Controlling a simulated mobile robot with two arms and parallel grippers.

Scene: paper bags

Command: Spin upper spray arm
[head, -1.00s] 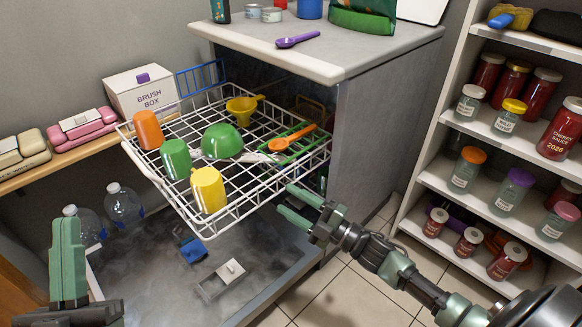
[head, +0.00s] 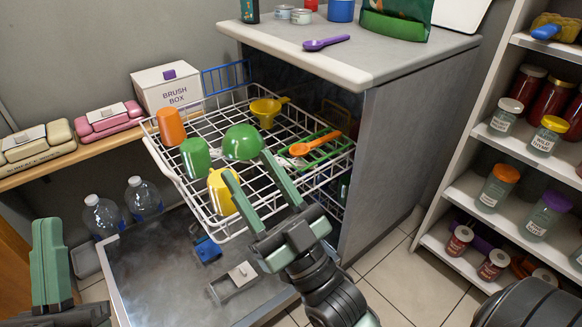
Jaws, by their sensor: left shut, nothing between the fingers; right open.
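The white wire upper rack (head: 222,232) is pulled out of the dishwasher and holds cups, a bowl and utensils. I cannot make out the upper spray arm; the rack and its load cover the space below it. My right gripper (head: 249,164) is open, its two green fingers pointing up and away in front of the rack's near right part. Its left finger overlaps the yellow mug (head: 219,192) in view, and its right fingertip appears just below the green bowl (head: 242,143). I cannot tell whether they touch. My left gripper (head: 48,224) is shut and empty at the lower left, apart from the rack.
The lowered door (head: 150,285) lies below the rack, with a blue part (head: 207,250) on it. Two water bottles (head: 103,217) stand left of it. The counter (head: 400,52) overhangs the opening. A shelf of jars (head: 470,258) stands right; tiled floor between is clear.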

